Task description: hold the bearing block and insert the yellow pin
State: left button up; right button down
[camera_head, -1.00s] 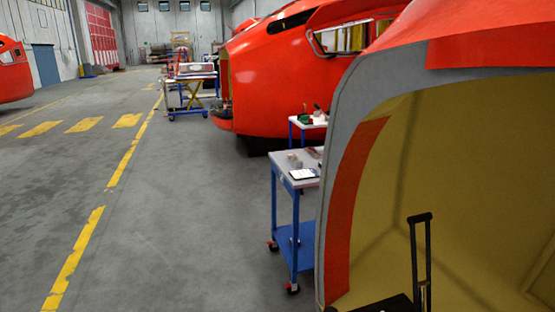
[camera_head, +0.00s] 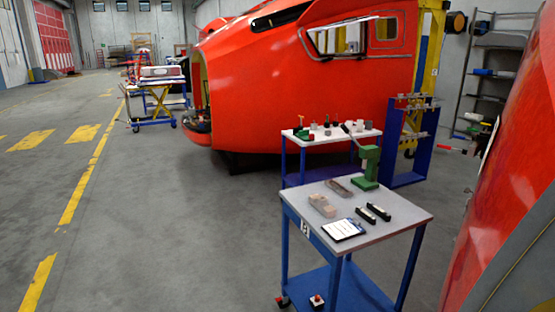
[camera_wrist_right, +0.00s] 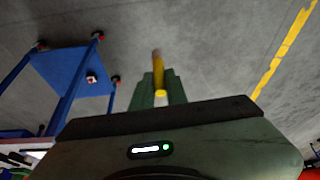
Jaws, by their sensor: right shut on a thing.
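My right gripper (camera_wrist_right: 160,90) shows in the right wrist view, its two green fingers shut on the yellow pin (camera_wrist_right: 159,80). The pin points away from the hand, with a brownish far end, and hangs clear over the grey floor. My left gripper is in neither view. In the head view, a greyish-brown block (camera_head: 322,206) lies on the grey top of a blue-legged table (camera_head: 408,217). I cannot tell whether it is the bearing block.
The table also carries a green press-like tool (camera_head: 367,168), a shallow tray (camera_head: 340,187), black pieces (camera_head: 378,212) and a clipboard (camera_head: 343,229). A second table (camera_head: 338,141) stands behind. A red nosecone (camera_head: 515,190) edges the right side.

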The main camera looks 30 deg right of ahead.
aim_at(321, 209)
jog(key=i+j+z, duration=0.1)
jog(key=i+z, duration=0.35)
jog(key=i+j+z, duration=0.7)
jog(key=i+z, duration=0.15)
jog(key=i+j, duration=0.05)
jog(key=i, duration=0.05)
